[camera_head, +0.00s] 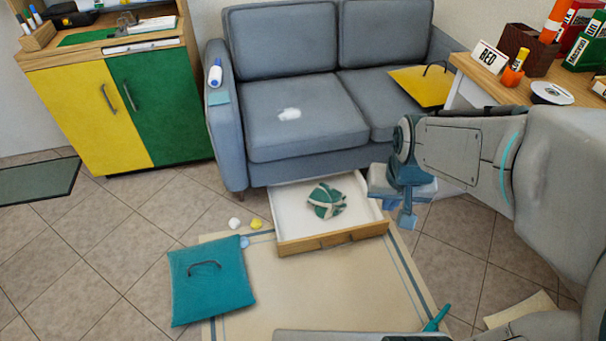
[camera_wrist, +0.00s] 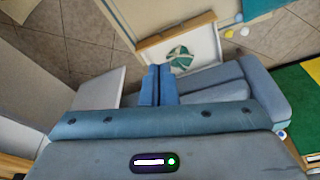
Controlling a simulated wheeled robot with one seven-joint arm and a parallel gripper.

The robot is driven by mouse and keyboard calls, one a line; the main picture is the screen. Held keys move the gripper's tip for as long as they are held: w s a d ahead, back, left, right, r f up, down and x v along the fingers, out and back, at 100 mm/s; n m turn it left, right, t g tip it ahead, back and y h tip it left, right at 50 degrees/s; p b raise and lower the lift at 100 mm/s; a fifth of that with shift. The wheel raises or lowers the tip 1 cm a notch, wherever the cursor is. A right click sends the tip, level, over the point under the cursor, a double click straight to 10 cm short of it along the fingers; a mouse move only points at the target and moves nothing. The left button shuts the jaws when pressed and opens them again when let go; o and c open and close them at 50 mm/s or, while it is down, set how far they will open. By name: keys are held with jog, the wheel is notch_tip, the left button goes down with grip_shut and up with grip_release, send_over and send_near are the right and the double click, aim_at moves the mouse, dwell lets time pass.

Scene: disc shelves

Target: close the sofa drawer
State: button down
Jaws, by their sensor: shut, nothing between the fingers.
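The sofa drawer (camera_head: 287,236) is pulled out from under the grey-blue sofa (camera_head: 300,110). It has white inner walls and a wooden front with a handle notch (camera_head: 333,240). Whether the gripper touches the drawer's side cannot be told.
A teal cushion with a handle (camera_head: 210,281) lies on the beige rug (camera_head: 310,300) in front. Small white and yellow pieces (camera_head: 256,223) lie left of the drawer. A yellow and green cabinet (camera_head: 120,105) stands left, a desk (camera_head: 490,75) right. The rug before the drawer is clear.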

jog(key=w+a+f+m+t+y+b, duration=0.1)
jog(key=w+a+f+m+t+b, duration=0.2)
jog(key=w+f, duration=1)
jog(key=w+a+f+m+t+y+b, duration=0.1)
jog(key=w+a+f+t+b, duration=0.25)
jog(key=w+f, duration=0.95)
jog(key=m+t+y+b, duration=0.3)
jog(key=m+t+b, duration=0.5)
jog(key=m+b, duration=0.2)
send_near(300, 241)
jog(key=b+x, duration=0.1)
jog(key=b, duration=0.1)
jog(key=b+x, duration=0.1)
jog(key=x, duration=0.1)
jog(key=b+x, duration=0.2)
jog(key=shift+w+f+b, duration=0.2)
jog(key=shift+f+b, duration=0.05)
jog(key=shift+b, duration=0.05)
jog(key=shift+w+a+r, duration=0.15)
jog(key=shift+w, duration=0.55)
